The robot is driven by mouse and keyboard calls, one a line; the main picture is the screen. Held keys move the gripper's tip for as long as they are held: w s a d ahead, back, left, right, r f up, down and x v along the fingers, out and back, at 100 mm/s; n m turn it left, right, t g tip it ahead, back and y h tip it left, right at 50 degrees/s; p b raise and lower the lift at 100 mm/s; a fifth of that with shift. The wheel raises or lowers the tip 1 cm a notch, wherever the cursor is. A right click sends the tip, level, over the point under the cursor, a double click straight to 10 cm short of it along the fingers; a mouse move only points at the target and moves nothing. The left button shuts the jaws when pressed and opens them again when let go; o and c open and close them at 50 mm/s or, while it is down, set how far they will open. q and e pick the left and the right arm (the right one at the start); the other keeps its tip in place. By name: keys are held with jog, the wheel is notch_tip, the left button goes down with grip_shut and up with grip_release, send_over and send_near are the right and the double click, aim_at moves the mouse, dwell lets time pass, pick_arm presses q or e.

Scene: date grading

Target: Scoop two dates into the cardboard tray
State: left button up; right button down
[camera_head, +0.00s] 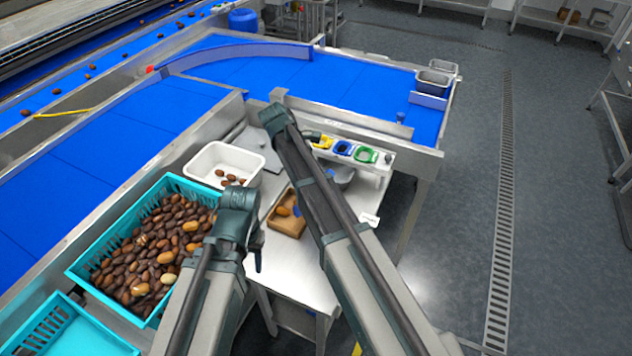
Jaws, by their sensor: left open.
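The brown cardboard tray (287,228) sits on the steel table, between my two arms; at least one orange-brown date (282,211) lies in it. Many brown dates (150,245) fill a turquoise crate (95,251) at left. A white tub (205,158) behind holds several dates (231,180). My left gripper (257,262) is open, pointing down just left of the cardboard tray, apart from it. My right arm reaches past the tray toward the back; its gripper's fingers are hidden.
A blue conveyor (130,130) runs along the left and behind the table. A rack with yellow, blue and green items (343,148) stands at the table's back right. Another turquoise crate (70,335) is at lower left. Open floor lies to the right.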

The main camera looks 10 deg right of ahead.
dwell(0.4)
notch_tip(320, 180, up, 6)
jog(key=p, duration=0.6)
jog(key=shift+r, duration=0.1)
pick_arm(q)
notch_tip(320, 180, up, 6)
jog(key=shift+d, duration=0.1)
